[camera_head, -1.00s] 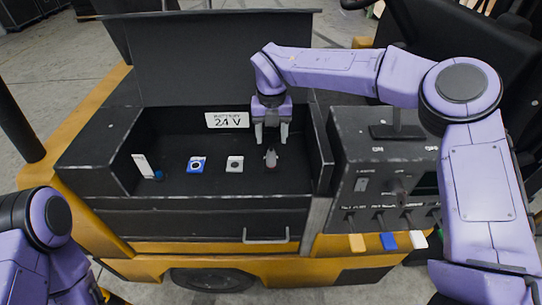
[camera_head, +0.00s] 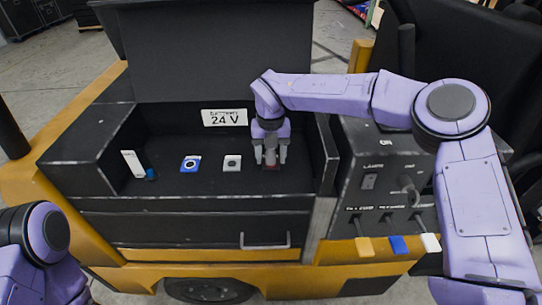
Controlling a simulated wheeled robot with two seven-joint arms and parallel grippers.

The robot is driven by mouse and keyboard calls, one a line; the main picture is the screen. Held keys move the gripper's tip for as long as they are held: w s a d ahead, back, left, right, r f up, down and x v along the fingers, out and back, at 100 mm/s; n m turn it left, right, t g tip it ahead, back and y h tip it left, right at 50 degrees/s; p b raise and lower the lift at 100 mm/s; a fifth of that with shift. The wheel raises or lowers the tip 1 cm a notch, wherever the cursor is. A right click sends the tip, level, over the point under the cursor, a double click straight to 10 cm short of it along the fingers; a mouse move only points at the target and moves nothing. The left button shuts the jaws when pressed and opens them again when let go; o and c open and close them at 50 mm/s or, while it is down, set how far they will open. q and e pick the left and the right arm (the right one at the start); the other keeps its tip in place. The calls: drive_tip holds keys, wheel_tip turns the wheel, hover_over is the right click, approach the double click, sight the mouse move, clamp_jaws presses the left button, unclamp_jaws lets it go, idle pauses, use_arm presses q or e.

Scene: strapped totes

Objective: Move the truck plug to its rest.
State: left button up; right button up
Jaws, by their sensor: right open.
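The truck plug looks to be the small grey piece with a reddish base (camera_head: 270,157) on the floor of the black battery compartment (camera_head: 215,188). My right gripper (camera_head: 270,160) is directly over it, fingers pointing down, one on each side of it. The fingers are open, and I cannot tell whether they touch it. The rest is not clearly identifiable in this view. My left arm shows at the lower left, but its gripper is out of the picture.
A blue-and-white socket (camera_head: 190,164) and a white one (camera_head: 232,163) sit left of my right gripper. A white plate (camera_head: 132,163) with a blue knob stands further left. A "24 V" label (camera_head: 224,117) is behind.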

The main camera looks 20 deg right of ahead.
idle(0.9)
clamp_jaws()
drive_tip(key=shift+r+p, duration=2.3)
drive_tip(key=shift+r, duration=0.75)
drive_tip(key=shift+r, duration=0.1)
wheel_tip(320, 180, up, 6)
drive_tip(key=p, duration=0.4)
drive_tip(key=shift+p, duration=0.3)
